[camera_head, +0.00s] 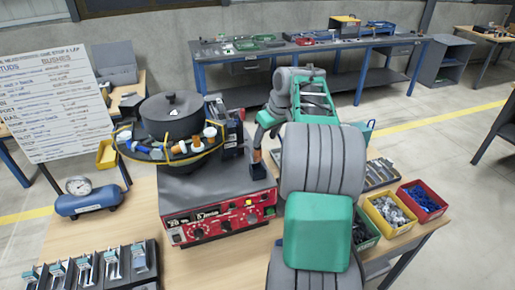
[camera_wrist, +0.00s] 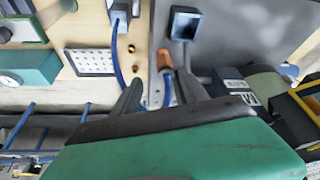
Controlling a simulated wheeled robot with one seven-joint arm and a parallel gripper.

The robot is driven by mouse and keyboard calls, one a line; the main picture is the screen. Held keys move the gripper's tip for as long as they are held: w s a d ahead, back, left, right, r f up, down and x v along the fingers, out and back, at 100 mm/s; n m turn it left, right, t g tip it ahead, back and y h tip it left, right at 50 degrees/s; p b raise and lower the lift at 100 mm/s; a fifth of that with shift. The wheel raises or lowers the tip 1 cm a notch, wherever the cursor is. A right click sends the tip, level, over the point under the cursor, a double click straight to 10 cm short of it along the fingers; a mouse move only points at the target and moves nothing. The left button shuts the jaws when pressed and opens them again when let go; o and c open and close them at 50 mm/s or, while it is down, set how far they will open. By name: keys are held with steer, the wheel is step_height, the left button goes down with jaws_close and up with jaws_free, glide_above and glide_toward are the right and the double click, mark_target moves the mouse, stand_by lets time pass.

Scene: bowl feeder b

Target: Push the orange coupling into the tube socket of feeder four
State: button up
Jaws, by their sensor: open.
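The orange coupling (camera_wrist: 165,60) shows near the middle of the wrist view, with a blue tube (camera_wrist: 167,92) running down from it. My gripper (camera_wrist: 161,80) is open, with one dark finger on each side of the tube, just below the coupling; I cannot tell whether either finger touches it. A dark blue square socket (camera_wrist: 185,24) stands just above the coupling and looks apart from it; I cannot read which feeder it belongs to. In the head view, my gripper (camera_head: 258,168) is low beside the right side of the bowl feeder (camera_head: 172,116).
A red control box (camera_head: 218,218) stands in front of the feeder. A blue tank with a gauge (camera_head: 88,200) is at left. Red (camera_head: 422,200) and yellow (camera_head: 389,214) parts bins stand at right. Another blue tube (camera_wrist: 115,45) curves left of the gripper.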

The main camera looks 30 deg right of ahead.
mark_target(257, 152)
steer(key=x, duration=0.2)
steer(key=p+x, duration=0.1)
steer(key=x, duration=0.1)
steer(key=p+x, duration=0.1)
steer(key=x, duration=0.1)
steer(key=shift+w+a+f, duration=0.25)
steer(key=shift+w+a, duration=0.15)
steer(key=shift+w, duration=0.1)
jaws_close()
